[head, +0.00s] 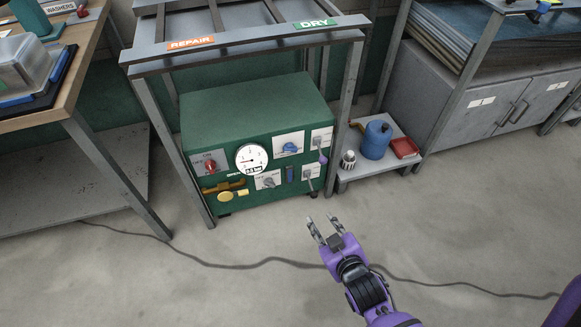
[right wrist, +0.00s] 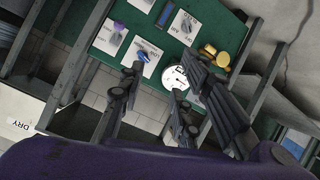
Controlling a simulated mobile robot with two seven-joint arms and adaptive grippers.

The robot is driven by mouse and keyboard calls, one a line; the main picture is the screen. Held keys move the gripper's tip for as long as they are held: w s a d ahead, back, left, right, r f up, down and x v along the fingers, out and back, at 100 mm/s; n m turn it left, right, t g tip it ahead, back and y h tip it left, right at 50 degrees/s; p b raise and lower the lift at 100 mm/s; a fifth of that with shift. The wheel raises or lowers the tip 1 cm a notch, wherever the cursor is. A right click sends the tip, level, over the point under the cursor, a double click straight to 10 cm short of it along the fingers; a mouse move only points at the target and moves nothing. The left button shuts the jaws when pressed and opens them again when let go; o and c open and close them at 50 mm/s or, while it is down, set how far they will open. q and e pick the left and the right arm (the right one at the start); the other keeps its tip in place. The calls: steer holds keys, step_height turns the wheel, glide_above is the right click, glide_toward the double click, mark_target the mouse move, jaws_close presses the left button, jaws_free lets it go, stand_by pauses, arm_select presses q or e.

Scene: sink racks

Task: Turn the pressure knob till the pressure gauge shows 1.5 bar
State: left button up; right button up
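A green control box (head: 250,110) stands on the floor under the rack. Its front carries a round white pressure gauge (head: 251,158) with a dark display below the dial; the reading is too small to tell. Several knobs show: a red one (head: 210,165) left of the gauge, a blue one (head: 290,147) to its right, and a grey one (head: 268,181) below. In the right wrist view the gauge (right wrist: 176,76) shows beyond the fingers. My left gripper is not in view.
Rack legs (head: 349,110) flank the box. A wooden table (head: 75,70) stands at left. A cable (head: 240,266) crosses the otherwise clear floor in front.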

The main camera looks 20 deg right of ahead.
steer(key=w+f+n+t+b, duration=0.2)
steer(key=w+f+n+b, duration=0.15)
steer(key=w+b, duration=0.5)
steer(key=w+f+n+t+b, duration=0.2)
steer(key=w+f+b, duration=0.25)
steer(key=w, duration=0.75)
steer(key=n+t+b, duration=0.2)
steer(key=n+b, duration=0.1)
steer(key=n, duration=0.3)
glide_toward(291, 151)
steer(key=w+b, duration=0.2)
steer(key=w, duration=0.6)
steer(key=shift+b, duration=0.35)
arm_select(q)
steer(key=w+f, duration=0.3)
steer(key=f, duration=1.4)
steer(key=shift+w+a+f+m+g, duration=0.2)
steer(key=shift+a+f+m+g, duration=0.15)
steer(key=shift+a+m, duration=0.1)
arm_select(e)
jaws_close()
